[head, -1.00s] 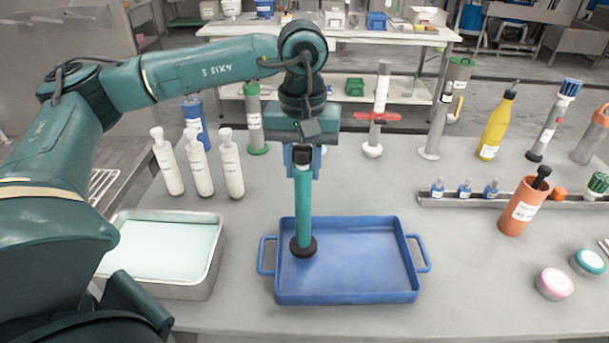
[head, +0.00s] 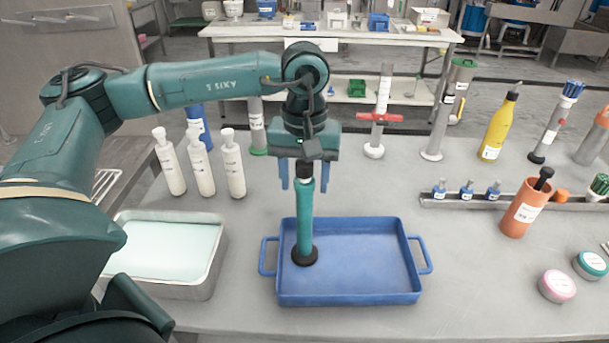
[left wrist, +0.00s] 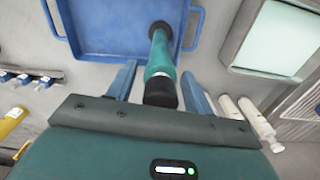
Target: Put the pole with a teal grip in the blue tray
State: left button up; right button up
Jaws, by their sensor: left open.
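The pole with a teal grip (head: 305,222) stands about upright, its black round foot in the left part of the blue tray (head: 370,296). My left gripper (head: 305,186) is open above it, with one blue finger on each side of the pole's black top. The left wrist view also shows the teal pole (left wrist: 160,58) between the spread fingers of my left gripper (left wrist: 162,85), with gaps on both sides. The blue tray (left wrist: 100,45) lies beyond it there. My right gripper is not in view.
A metal pan with pale liquid (head: 212,250) stands left of the tray. White bottles (head: 200,165) stand behind the pan. An orange cup (head: 522,210), a rail with small blue-topped items (head: 466,190) and jars (head: 556,286) are at right. The tray's right part is empty.

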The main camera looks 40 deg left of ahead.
pick_arm(q)
jog(key=shift+r+p, duration=0.25)
jog(key=shift+p, duration=0.05)
notch_tip(320, 180, up, 11)
jog(key=shift+f+b, duration=0.2)
jog(key=shift+b, duration=0.25)
jog(key=shift+r, duration=0.6)
jog(key=shift+s, duration=0.1)
